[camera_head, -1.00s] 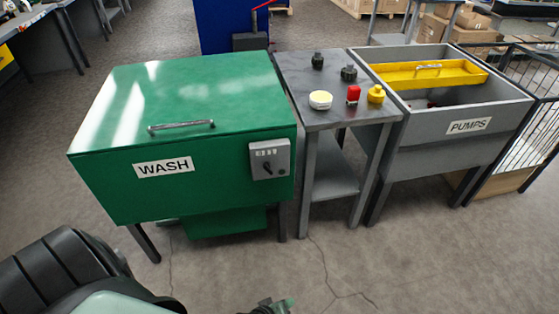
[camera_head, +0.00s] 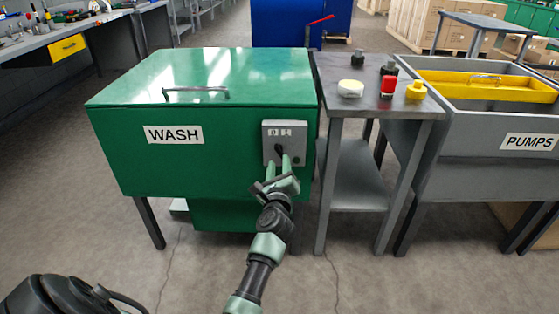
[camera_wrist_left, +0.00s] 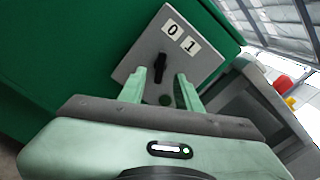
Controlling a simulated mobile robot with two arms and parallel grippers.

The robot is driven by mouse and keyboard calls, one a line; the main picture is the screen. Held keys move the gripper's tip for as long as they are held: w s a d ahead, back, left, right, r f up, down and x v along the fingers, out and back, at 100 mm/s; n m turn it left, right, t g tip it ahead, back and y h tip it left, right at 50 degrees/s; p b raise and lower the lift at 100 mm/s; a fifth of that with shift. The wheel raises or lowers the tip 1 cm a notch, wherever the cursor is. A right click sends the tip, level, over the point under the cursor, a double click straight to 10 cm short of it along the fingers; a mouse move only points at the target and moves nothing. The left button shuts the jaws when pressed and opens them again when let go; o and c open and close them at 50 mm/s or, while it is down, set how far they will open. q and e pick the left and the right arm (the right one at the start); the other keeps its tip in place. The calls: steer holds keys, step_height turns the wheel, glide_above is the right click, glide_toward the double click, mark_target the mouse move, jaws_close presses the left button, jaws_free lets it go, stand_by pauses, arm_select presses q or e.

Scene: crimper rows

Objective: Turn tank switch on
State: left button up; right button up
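The tank switch is a grey panel (camera_head: 297,131) on the front of the green WASH tank (camera_head: 227,124). In the left wrist view the knob (camera_wrist_left: 160,67) tilts toward the 0 side. My left gripper (camera_head: 278,163) is in front of the panel with its two fingers apart. In the wrist view the knob lies just beyond the gap between the fingertips (camera_wrist_left: 159,83); contact cannot be told. My right gripper is not in view.
The PUMPS basin (camera_head: 487,116) is further right. The floor in front is clear.

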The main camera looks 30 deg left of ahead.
mark_target(280, 154)
arm_select(q)
steer(key=b+x, duration=0.1)
steer(key=x, duration=0.4)
steer(key=shift+w, duration=0.1)
steer(key=shift+d, duration=0.1)
jaws_close()
